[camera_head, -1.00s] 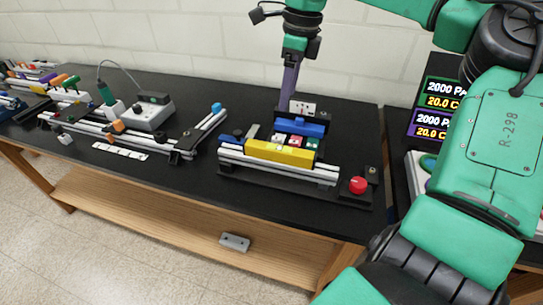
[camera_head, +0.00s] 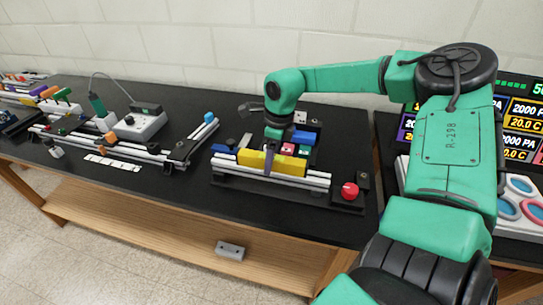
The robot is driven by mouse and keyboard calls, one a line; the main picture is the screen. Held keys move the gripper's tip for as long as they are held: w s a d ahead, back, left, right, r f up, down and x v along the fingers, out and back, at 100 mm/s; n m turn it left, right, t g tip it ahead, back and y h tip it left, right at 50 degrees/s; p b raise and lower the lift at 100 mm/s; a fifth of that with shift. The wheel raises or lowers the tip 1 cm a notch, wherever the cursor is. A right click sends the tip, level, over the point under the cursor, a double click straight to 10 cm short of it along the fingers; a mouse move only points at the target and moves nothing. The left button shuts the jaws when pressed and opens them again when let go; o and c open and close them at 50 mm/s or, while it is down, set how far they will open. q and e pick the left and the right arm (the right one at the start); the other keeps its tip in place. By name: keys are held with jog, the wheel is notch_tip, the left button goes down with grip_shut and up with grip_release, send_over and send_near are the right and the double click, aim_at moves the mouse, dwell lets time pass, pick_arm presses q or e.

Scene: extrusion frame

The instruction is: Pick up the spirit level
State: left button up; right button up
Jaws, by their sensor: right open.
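The yellow spirit level (camera_head: 290,165) lies lengthwise along the front aluminium extrusion rail (camera_head: 314,182) on the black bench. My right gripper (camera_head: 268,167) points down at the middle of the level, and its purple finger covers part of the yellow face. It is open. Only one finger shows clearly, so I cannot tell whether the fingers straddle the level or touch it. My left gripper is not in view.
A red knob (camera_head: 350,191) stands at the right end of the frame. Blue, red and green blocks sit close behind the level. Another rail frame (camera_head: 180,152) and a grey-white box (camera_head: 140,125) stand to the left. Display screens (camera_head: 523,108) are at right.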

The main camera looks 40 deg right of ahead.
jog(key=shift+f, duration=0.25)
grip_shut()
jog(key=shift+r, duration=0.1)
